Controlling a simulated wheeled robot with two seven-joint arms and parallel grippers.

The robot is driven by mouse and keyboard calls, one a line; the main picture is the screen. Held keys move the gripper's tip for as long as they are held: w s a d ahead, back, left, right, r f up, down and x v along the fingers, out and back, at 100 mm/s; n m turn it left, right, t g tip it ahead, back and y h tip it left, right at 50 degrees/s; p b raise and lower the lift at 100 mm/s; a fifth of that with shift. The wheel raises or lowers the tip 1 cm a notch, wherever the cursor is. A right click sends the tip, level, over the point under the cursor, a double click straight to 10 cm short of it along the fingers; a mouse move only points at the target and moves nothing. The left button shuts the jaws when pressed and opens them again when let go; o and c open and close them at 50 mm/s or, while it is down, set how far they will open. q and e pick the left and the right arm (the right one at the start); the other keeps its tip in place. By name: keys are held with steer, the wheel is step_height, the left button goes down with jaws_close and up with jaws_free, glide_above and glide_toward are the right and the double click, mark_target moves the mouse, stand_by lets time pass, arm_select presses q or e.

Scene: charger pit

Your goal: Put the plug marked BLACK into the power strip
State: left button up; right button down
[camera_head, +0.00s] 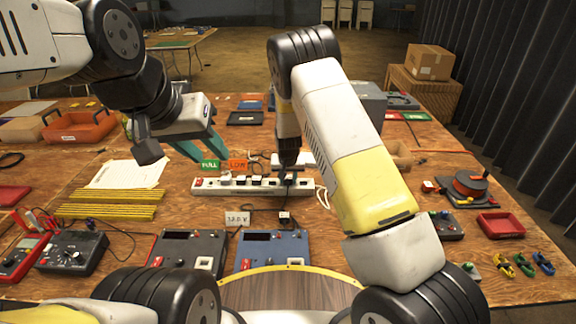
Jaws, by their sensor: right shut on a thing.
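A white power strip (208,187) lies across the middle of the table, with a red switch at its left end and several dark spots or plugs along its top. My right gripper (289,166) points straight down over the strip's right part. It is shut on a small dark plug (290,179) at or just above the strip; whether the plug is seated I cannot tell, and no BLACK marking is readable.
Green FULL (210,165) and orange LOW (238,165) labels stand behind the strip. In front are a 12.0 V card (237,219), a small white-and-black block (285,215) and two panel boxes (272,250). Yellow rods (105,211) lie left; a cable reel (468,184) stands right.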

stand_by(0.8)
steer(key=c, duration=0.7)
jaws_free()
steer(key=shift+f, duration=0.1)
steer(key=shift+d, duration=0.1)
steer(key=shift+r, duration=3.85)
